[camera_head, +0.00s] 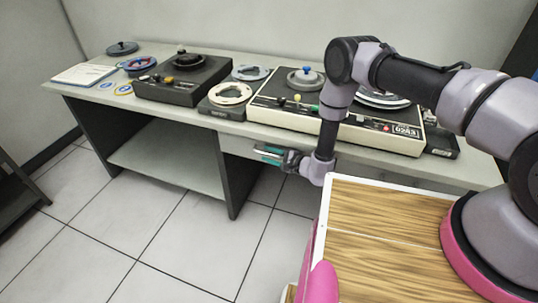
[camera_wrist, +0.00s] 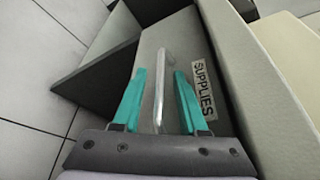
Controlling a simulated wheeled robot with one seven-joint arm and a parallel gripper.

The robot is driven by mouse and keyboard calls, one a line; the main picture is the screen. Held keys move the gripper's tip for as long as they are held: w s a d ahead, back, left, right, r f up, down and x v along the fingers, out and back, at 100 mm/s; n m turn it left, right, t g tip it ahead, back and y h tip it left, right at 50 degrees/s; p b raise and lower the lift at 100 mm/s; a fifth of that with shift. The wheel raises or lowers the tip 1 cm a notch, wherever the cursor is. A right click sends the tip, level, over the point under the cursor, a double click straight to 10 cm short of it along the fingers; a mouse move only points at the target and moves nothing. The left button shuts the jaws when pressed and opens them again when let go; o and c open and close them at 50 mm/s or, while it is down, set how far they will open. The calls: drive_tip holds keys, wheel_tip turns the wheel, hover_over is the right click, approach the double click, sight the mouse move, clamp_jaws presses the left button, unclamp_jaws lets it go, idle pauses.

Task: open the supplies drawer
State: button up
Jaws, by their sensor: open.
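The supplies drawer (camera_wrist: 172,48) is a grey front under the desk top, with a white label (camera_wrist: 204,92) reading "SUPPLIES" in the wrist view. Its pale bar handle (camera_wrist: 159,85) runs lengthwise between my two teal fingers. In the head view, part of the drawer front (camera_head: 236,147) shows under the desk, left of my gripper. My gripper (camera_wrist: 158,88) is open, with one finger on each side of the handle and no clear contact. In the head view my gripper (camera_head: 262,153) is at the drawer front below the desk edge. The drawer looks closed.
The desk top (camera_head: 190,118) carries a black tape machine (camera_head: 183,82), a cream machine (camera_head: 335,128), reels and a paper pad (camera_head: 84,75). A dark desk panel (camera_head: 238,180) stands left of the drawer. The tiled floor (camera_head: 180,240) in front is clear.

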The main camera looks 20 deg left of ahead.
clamp_jaws()
idle(1.4)
